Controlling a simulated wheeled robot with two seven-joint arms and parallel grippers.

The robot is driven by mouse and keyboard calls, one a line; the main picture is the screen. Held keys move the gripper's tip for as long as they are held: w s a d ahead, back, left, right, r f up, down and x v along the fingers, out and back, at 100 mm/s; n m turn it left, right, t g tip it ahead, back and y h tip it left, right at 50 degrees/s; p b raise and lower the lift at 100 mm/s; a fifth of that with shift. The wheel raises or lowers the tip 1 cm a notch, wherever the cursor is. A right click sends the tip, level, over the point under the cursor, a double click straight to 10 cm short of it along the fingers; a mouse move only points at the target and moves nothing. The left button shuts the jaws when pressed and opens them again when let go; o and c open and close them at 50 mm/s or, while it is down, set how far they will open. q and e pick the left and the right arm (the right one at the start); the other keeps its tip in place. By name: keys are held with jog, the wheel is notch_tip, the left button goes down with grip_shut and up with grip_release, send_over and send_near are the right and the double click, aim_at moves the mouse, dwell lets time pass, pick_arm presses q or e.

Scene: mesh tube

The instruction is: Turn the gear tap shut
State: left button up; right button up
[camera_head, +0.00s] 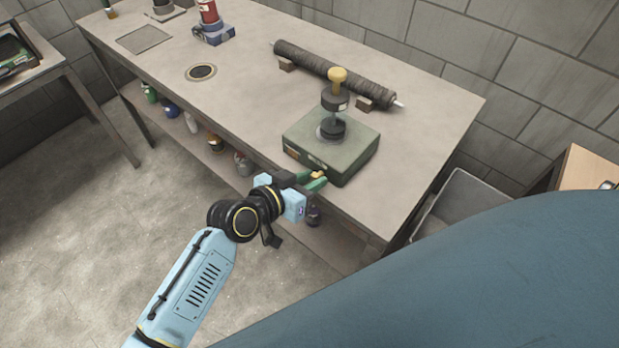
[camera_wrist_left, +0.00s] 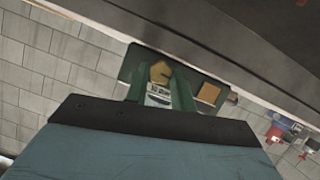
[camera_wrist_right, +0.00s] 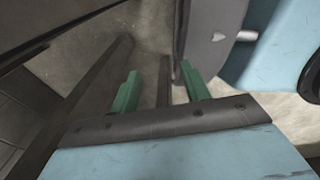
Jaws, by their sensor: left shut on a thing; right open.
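The gear tap (camera_head: 318,174) is a small yellow knob low on the front face of the green-grey box (camera_head: 360,152) on the workbench. In the left wrist view the yellow tap (camera_wrist_left: 160,72) sits between the green fingers. My left gripper (camera_head: 314,181) is at the bench's front edge, its fingers shut on the tap; they partly hide it in the head view. My right gripper (camera_wrist_right: 158,72) shows only in the right wrist view, with its green fingers apart and nothing between them.
A dark pump-like device with a yellow top (camera_head: 337,76) stands on the box. Behind it a dark mesh roller (camera_head: 330,68) rests on blocks. Bottles stand on the lower shelf (camera_head: 190,150). A grey bin (camera_head: 465,205) is right of the workbench (camera_head: 240,110). The bench's left-middle is mostly clear.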

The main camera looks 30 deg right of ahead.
pick_arm(q)
jog(key=shift+s+m+t+y+p, duration=0.15)
jog(key=shift+m+t+y+p, duration=0.25)
jog(key=shift+m, duration=0.3)
jog(key=shift+s+d+m+t+p, duration=0.1)
jog(key=shift+m+t+p, duration=0.9)
jog(key=shift+m+p, duration=0.35)
pick_arm(e)
jog(key=shift+y, duration=0.3)
jog(key=shift+s+a+r, duration=0.1)
jog(key=shift+a+r, duration=1.6)
jog(key=shift+a, duration=0.05)
pick_arm(q)
jog(key=shift+f, duration=0.1)
pick_arm(e)
jog(key=shift+a, duration=0.5)
pick_arm(q)
jog(key=o, duration=1)
jog(key=p+v, duration=0.2)
jog(key=v, duration=1.1)
jog(key=shift+s+r+p, duration=0.15)
jog(key=shift+r+p, duration=0.1)
jog(key=shift+p, duration=0.15)
pick_arm(e)
notch_tip(320, 180, up, 3)
jog(key=shift+a, duration=0.1)
